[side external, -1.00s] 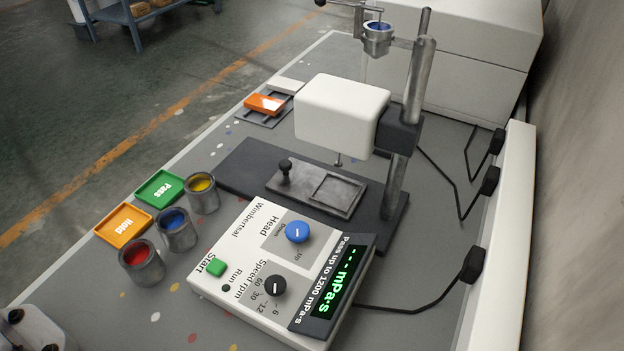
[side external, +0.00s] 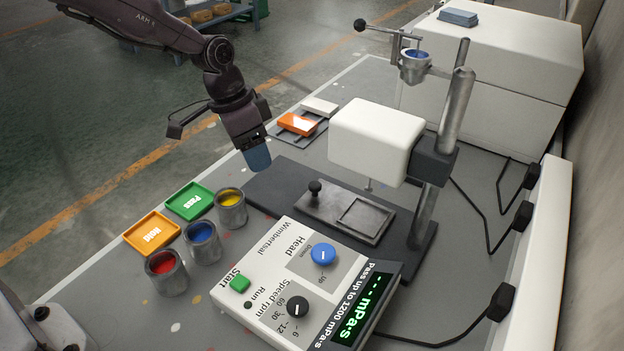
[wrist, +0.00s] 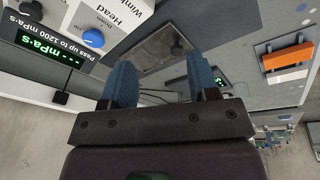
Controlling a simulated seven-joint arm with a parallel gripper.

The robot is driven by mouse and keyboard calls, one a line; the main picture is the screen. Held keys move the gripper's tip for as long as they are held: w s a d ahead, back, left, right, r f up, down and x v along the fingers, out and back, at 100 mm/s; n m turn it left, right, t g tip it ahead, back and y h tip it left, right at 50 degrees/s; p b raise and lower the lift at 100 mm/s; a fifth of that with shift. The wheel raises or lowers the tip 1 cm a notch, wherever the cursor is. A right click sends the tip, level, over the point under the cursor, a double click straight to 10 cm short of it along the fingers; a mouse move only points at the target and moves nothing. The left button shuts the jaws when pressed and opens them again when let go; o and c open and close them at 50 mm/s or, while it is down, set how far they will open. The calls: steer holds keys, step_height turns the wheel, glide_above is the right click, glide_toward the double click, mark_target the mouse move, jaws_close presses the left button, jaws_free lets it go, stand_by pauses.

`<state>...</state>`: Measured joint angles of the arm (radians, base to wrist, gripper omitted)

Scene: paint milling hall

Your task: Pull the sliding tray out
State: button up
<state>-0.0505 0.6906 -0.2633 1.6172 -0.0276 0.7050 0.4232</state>
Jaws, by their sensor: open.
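The sliding tray (side external: 338,228) is a flat grey metal plate with a square recess and an upright black knob (side external: 315,188) at its left end. It lies on the dark base of the viscometer, below the white head (side external: 375,138). My gripper (side external: 258,160) hangs to the left of the knob and above it, apart from it, with blue fingers pointing down. In the wrist view the gripper (wrist: 161,78) is open with nothing between its fingers. The knob (wrist: 177,48) and the tray (wrist: 150,52) show beyond the fingertips.
The control box (side external: 300,280) stands in front of the base. Red (side external: 165,272), blue (side external: 202,243) and yellow (side external: 230,210) paint cups stand at the left, beside the Hold (side external: 153,233) and Pass (side external: 190,200) trays. An orange block (side external: 297,124) lies behind. A metal post (side external: 440,160) rises at the right.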

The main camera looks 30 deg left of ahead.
mark_target(314, 184)
steer(key=w+d+m+t+h, duration=0.1)
steer(key=w+d+m+t, duration=0.15)
steer(key=w, duration=0.45)
steer(key=shift+g, duration=0.35)
steer(key=x, duration=1.2)
steer(key=shift+s+a+f, duration=0.2)
steer(key=shift+s+f, duration=0.05)
steer(key=shift+f, duration=0.05)
steer(key=shift+c, duration=0.3)
